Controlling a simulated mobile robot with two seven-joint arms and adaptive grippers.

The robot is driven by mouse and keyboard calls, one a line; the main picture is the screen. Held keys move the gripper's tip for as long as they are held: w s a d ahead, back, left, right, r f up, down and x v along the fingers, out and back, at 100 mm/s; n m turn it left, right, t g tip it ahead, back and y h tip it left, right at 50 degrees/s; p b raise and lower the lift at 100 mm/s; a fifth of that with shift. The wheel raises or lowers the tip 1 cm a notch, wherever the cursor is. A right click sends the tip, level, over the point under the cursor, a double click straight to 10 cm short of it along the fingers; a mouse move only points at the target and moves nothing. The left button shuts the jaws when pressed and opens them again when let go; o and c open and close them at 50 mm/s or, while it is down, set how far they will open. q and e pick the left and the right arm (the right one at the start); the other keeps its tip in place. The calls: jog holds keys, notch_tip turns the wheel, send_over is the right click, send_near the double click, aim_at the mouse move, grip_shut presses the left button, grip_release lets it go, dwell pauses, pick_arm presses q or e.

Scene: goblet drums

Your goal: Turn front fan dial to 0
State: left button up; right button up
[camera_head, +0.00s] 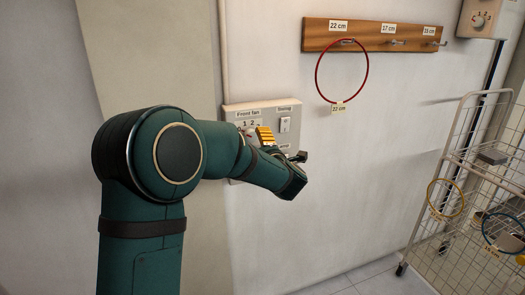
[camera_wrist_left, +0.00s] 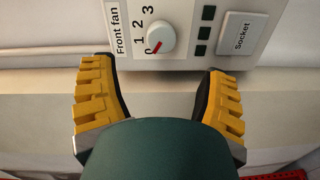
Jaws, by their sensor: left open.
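The front fan dial (camera_wrist_left: 161,36) is a round white knob with a red pointer mark on a wall panel (camera_wrist_left: 185,58). In the left wrist view its red mark points at or very near the 0, at the lower left of the knob. In the head view the dial (camera_head: 250,131) is mostly hidden by my left gripper. My left gripper (camera_wrist_left: 160,66) is open, with yellow ridged fingers spread wide, and nothing lies between them. The dial sits beyond the fingertips, apart from them. My left gripper (camera_head: 265,136) also shows in front of the panel in the head view. My right gripper is out of view.
A red ring (camera_head: 318,72) hangs from a wooden hook rack (camera_head: 315,36) to the right. A wire cart (camera_head: 455,165) stands at far right. Bare wall lies between panel and cart.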

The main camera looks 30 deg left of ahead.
pick_arm(q)
jog(key=v, duration=0.2)
jog(key=shift+s+d, duration=0.2)
dwell(0.3)
jog(key=s+d+f+m+h, duration=0.2)
jog(key=d+f+m+h, duration=0.4)
jog(key=f, duration=0.7)
jog(key=s+d+f+m+h, duration=0.1)
jog(key=d+f+m+h, duration=0.45)
jog(key=f, duration=0.75)
jog(key=s+d+f+m+g+h, duration=0.2)
jog(key=s+d+f+m+g, duration=0.3)
jog(key=s+f, duration=0.3)
jog(key=s+d+f+m+g+h, duration=0.3)
jog(key=s+d+f+m+g, duration=0.2)
jog(key=s, duration=1.1)
jog(key=d+f+m, duration=0.3)
jog(key=shift+f, duration=0.35)
